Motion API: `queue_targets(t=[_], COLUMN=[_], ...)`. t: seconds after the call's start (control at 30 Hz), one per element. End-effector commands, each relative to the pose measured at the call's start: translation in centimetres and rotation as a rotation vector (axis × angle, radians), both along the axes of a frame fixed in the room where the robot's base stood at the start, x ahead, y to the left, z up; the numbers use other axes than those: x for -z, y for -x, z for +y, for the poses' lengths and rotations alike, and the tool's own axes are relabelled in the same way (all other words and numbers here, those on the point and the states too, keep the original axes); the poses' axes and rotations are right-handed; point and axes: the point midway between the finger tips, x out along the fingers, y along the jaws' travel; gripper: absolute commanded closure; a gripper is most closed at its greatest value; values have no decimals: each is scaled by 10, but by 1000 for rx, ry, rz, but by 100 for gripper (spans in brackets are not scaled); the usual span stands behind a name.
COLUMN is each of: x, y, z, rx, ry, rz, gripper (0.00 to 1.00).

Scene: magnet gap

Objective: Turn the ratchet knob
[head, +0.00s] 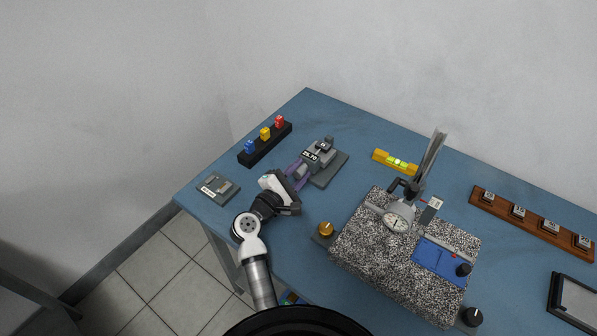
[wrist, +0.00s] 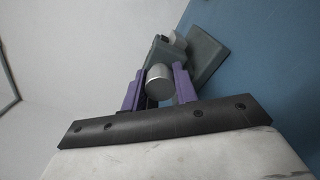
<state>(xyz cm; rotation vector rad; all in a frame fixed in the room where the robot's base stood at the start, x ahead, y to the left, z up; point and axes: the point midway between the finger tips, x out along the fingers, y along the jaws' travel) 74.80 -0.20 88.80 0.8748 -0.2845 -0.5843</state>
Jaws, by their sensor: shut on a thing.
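The ratchet knob (wrist: 160,82) is a silver-grey cylinder end seen between the two purple fingers in the wrist view. It belongs to the grey micrometer (head: 322,158), which sits on a grey stand (head: 330,172) and carries a display that appears to read 25.70. My gripper (head: 296,170) is at the left end of the micrometer, with its fingers on either side of the knob, shut on it. In the head view the fingers hide the knob. The wrist view also shows the micrometer body (wrist: 170,48) behind the knob.
A black rack (head: 265,145) with blue, yellow and red pieces stands behind left. A small grey plate (head: 218,188) lies at the left edge. A yellow level (head: 395,162), a speckled granite block (head: 360,245) with a dial gauge (head: 399,217), and an orange-topped knob (head: 326,229) stand right.

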Motion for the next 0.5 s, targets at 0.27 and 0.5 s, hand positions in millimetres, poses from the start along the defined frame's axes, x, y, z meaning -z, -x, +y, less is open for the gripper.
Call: queue_targets(t=[0.27, 0.5], x=[0, 1], y=[0, 0], z=[0, 0], rx=[0, 0], ry=[22, 119], rz=[16, 86], gripper=[94, 94])
